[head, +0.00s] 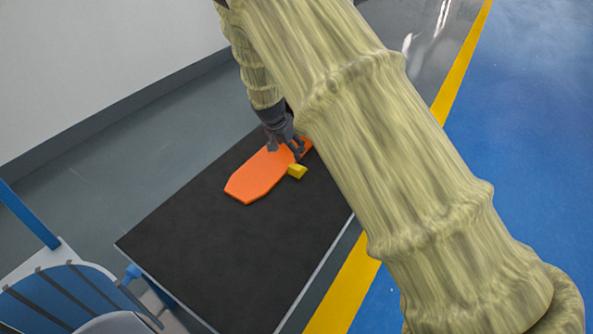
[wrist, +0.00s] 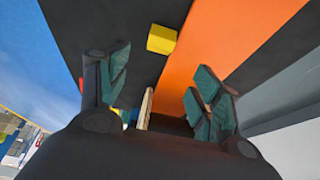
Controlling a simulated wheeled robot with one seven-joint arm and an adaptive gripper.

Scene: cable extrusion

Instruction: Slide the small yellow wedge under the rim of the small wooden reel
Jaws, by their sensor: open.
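The small yellow wedge (head: 297,171) lies on the black table top, against the edge of a flat orange board. In the wrist view the wedge (wrist: 161,39) is beyond the fingertips, clear of both fingers. My gripper (head: 287,151) is low over the orange board, close to the wedge; in the wrist view my gripper (wrist: 160,88) has its fingers wide apart with nothing held. A thin wooden edge (wrist: 146,108) shows between the fingers; it may be the small wooden reel, but most of it is hidden. I cannot make out the reel in the head view, where my arm covers part of the table.
The orange board (head: 254,181) lies flat on the black table (head: 265,250), whose near part is bare. A blue slatted chair (head: 60,295) stands at the lower left. A yellow floor stripe (head: 345,295) runs beyond the table's right edge.

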